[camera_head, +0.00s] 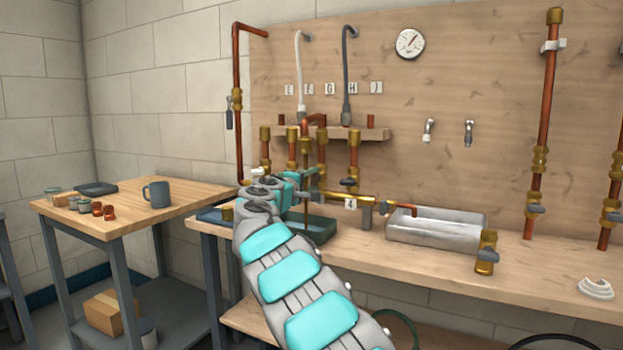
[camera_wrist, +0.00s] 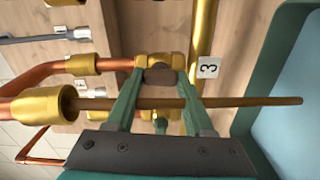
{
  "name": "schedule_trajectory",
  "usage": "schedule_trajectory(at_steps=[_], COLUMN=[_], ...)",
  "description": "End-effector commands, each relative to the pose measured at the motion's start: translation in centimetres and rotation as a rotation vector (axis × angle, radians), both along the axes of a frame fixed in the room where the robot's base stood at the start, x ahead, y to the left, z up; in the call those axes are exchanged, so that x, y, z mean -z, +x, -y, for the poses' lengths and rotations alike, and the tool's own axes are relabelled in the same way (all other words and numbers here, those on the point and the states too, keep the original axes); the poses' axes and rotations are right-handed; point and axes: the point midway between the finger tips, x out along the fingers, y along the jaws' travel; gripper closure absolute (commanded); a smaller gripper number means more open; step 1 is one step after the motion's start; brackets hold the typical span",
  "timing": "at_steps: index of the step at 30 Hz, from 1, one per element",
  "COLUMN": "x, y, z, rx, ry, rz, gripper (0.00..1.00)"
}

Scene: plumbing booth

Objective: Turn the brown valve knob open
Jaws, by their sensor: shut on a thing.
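The brown valve knob (camera_wrist: 160,74) sits on a brass valve body in the wrist view, near the top middle. My gripper (camera_wrist: 160,82) has its two green fingers on either side of the knob, shut on it. A tag marked 3 (camera_wrist: 208,67) is just right of the knob. In the head view my gripper (camera_head: 298,186) is at the brass and copper pipework on the bench. I cannot make out the brown knob there, as my arm and the pipes cover that spot.
In the head view a metal basin (camera_head: 437,240) and a valve with tag 4 (camera_head: 350,203) stand to the right. A green tray (camera_head: 318,232) lies below.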

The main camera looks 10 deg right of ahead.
Motion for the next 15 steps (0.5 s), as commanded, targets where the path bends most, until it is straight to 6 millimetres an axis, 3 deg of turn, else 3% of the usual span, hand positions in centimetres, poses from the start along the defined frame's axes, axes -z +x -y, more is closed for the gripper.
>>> schedule_trajectory(at_steps=[11,12,15], x=[0.01,0.01,0.01], y=[0.04,0.04,0.04], z=[-0.23,-0.23,-0.19], rx=[-0.005,-0.005,-0.004], ry=[-0.003,-0.003,-0.003], rz=[-0.001,-0.001,-0.001], gripper=[1.00,0.44,0.33])
